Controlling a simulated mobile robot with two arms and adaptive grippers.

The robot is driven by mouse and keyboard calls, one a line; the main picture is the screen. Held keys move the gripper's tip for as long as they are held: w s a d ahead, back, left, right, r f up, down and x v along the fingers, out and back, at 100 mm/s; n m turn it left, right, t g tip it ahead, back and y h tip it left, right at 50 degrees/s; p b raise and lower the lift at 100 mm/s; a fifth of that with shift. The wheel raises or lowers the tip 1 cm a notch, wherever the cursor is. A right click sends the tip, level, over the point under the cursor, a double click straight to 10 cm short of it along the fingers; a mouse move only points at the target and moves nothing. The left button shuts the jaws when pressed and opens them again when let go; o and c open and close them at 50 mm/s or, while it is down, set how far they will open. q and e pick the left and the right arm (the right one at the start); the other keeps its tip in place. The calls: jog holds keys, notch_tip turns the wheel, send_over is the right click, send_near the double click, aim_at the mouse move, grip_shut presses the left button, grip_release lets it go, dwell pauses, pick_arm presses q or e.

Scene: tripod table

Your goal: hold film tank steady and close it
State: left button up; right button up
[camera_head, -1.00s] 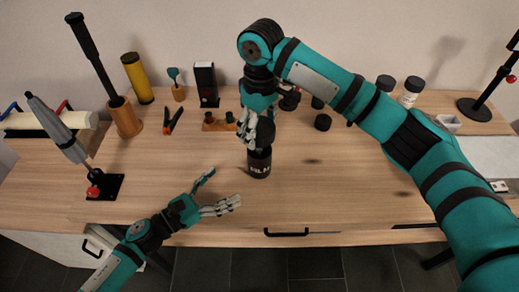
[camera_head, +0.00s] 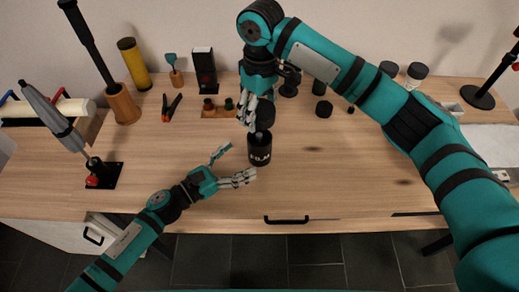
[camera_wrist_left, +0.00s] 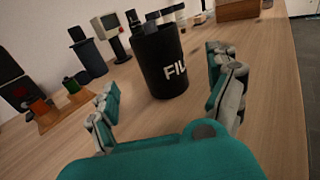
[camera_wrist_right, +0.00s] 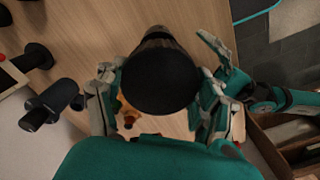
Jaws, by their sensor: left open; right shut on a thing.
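The film tank (camera_head: 260,153) is a black cylinder with white lettering, upright on the wooden table. It also shows in the left wrist view (camera_wrist_left: 163,68). My right gripper (camera_head: 257,112) is shut on a round black lid (camera_head: 265,118) and holds it just above the tank's open top, with a small gap. In the right wrist view the lid (camera_wrist_right: 160,80) hides most of the tank. My left gripper (camera_head: 236,165) is open and empty, low at the tank's left front. In the left wrist view the tank stands ahead between its spread fingers, apart from them.
A wooden block with small red and green pieces (camera_head: 218,112) lies behind left of the tank. Orange-handled clips (camera_head: 171,108) and a lever stand (camera_head: 104,176) are further left. A small black cap (camera_head: 324,109) lies behind right. The table right of the tank is clear.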

aim_at(259, 134)
pick_arm(q)
jog(key=x, duration=0.7)
jog(key=c, duration=1.8)
pick_arm(e)
jog(key=shift+f, duration=2.55)
jog(key=shift+f, duration=0.85)
pick_arm(q)
grip_shut()
pick_arm(e)
jog(key=shift+f, duration=0.6)
